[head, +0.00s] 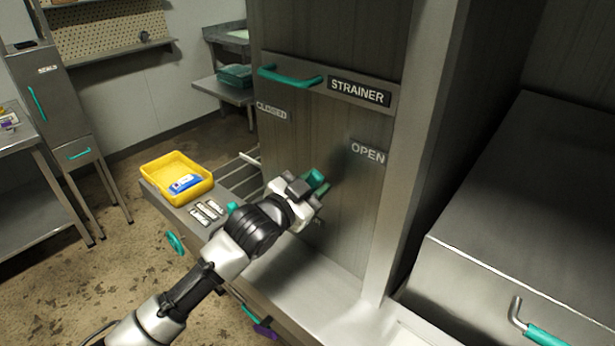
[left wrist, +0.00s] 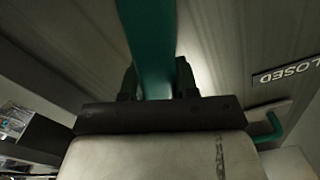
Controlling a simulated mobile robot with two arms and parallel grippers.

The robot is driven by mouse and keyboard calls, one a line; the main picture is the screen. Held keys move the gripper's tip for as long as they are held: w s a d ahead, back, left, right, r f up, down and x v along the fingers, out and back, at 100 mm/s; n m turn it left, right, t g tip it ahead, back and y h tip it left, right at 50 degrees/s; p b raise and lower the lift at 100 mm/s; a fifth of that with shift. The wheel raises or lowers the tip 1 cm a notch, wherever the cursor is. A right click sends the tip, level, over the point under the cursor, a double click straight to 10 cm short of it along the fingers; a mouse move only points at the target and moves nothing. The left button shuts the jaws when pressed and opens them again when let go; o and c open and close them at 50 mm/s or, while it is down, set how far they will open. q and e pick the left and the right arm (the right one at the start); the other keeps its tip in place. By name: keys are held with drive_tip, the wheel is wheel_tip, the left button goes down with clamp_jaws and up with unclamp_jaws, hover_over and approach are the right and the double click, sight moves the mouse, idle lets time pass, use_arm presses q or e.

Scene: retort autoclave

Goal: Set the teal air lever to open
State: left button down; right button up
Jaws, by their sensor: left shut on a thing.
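The teal lever (head: 318,178) is on the grey metal panel, between a CLOSED label (head: 271,112) at upper left and an OPEN label (head: 368,152) at upper right. My left gripper (head: 311,187) is shut on the lever and hides part of it. In the left wrist view the teal lever (left wrist: 150,45) runs up from between the dark fingers (left wrist: 158,82). The CLOSED label (left wrist: 288,72) shows at right there. A label below the gripper is mostly hidden in the head view. My right gripper is not in view.
A teal handle (head: 290,78) beside the STRAINER label (head: 359,92) sits above the lever. A yellow bin (head: 176,165) with a blue item stands on the left counter. A large metal box (head: 520,220) is at right.

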use_arm(q)
drive_tip(key=shift+s+d+f+m, duration=0.45)
drive_tip(key=shift+s+d+m, duration=0.1)
drive_tip(key=shift+m, duration=0.65)
drive_tip(key=shift+f, duration=0.1)
drive_tip(key=c, duration=0.8)
unclamp_jaws()
drive_tip(key=shift+c, duration=0.2)
drive_tip(key=b+v, duration=0.1)
drive_tip(key=v, duration=1)
drive_tip(key=shift+d, duration=0.1)
